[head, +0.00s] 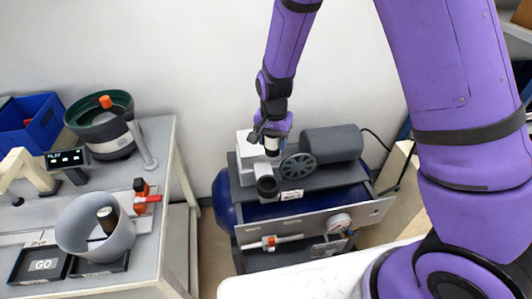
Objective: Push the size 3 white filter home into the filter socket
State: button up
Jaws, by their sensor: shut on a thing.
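My gripper (270,134) points down over the pump unit in the middle of the head view. It is shut on a small pale piece (272,147), which I take to be the white filter; its size mark cannot be read. A dark round cup (267,186), which looks like the filter socket, stands on the pump's front edge, just below and slightly left of the gripper. The picture is too small to tell whether the filter touches the socket or how deep it sits.
A white block (244,152) and a grey motor (332,143) with a round vented cover (299,167) crowd the gripper. A gauge (338,223) and an orange-handled valve (269,242) sit below. A bench (150,200) with a bowl feeder (100,125) and grey bowl (75,232) stands left.

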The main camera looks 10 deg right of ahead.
jog(key=s+a+m, duration=0.2)
jog(key=s+a, duration=0.1)
jog(key=s, duration=0.3)
jog(key=shift+w+d+f, duration=0.1)
jog(key=shift+d+f, duration=0.1)
jog(key=shift+f, duration=1.4)
jog(key=shift+d+f, duration=0.15)
jog(key=shift+f, duration=1.45)
jog(key=shift+f, duration=1.35)
dwell(0.4)
jog(key=o, duration=1.3)
jog(key=shift+r, duration=0.1)
jog(key=shift+r, duration=3.5)
jog(key=shift+r, duration=0.1)
